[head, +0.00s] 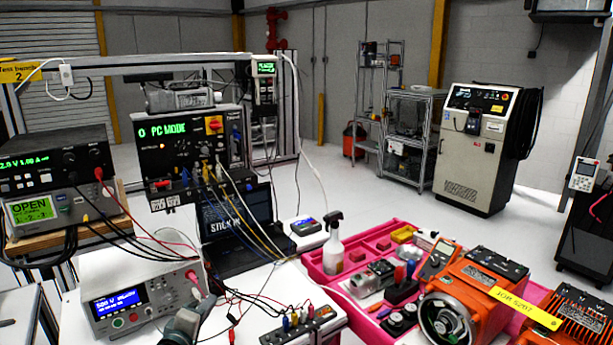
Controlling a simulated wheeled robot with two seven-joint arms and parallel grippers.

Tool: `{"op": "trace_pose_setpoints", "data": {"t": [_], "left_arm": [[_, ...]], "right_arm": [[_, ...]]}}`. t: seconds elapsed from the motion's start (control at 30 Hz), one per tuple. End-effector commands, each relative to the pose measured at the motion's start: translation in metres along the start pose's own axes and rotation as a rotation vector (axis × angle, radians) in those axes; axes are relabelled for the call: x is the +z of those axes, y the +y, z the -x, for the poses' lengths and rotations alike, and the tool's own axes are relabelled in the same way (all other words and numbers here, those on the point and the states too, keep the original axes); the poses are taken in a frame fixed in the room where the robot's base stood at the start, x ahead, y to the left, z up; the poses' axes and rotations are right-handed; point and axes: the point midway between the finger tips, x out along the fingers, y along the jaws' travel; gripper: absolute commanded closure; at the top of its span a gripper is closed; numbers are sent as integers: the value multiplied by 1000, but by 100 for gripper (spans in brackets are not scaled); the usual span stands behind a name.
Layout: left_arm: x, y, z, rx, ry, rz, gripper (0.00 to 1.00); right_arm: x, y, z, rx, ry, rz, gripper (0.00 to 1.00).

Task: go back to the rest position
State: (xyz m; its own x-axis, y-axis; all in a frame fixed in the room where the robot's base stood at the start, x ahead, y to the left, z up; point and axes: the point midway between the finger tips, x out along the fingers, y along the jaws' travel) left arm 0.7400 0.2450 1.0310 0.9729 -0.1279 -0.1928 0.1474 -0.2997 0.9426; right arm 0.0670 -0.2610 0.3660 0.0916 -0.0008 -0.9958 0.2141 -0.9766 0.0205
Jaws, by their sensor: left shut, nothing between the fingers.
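Only a small part of my left gripper (185,326) shows, at the bottom edge of the head view, dark and grey. It is in front of the white bench, just right of the grey tester with the blue display (122,308). It is shut and holds nothing. Most of it and its arm are cut off by the frame's lower edge. My right gripper is not in view.
A small terminal box (300,325) with coloured plugs and loose leads lies right of my left gripper. A laptop (235,225) and control box (188,150) stand behind. A pink tray (318,272) with parts and orange motors (475,285) fill the right.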

Motion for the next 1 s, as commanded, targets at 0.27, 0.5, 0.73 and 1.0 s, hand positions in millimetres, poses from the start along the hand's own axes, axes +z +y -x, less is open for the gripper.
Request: {"op": "trace_pose_setpoints", "data": {"t": [0.27,0.5,0.73,1.0], "left_arm": [[69,-118,98,-285,-153,-395,100],[117,-198,217,-500,-392,-753,100],[141,-235,310,-610,-612,-981,100],[154,-251,377,-660,-786,-1121,100]], "right_arm": [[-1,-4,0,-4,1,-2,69],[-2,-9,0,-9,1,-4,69],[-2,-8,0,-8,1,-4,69],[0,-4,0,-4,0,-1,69]]}}
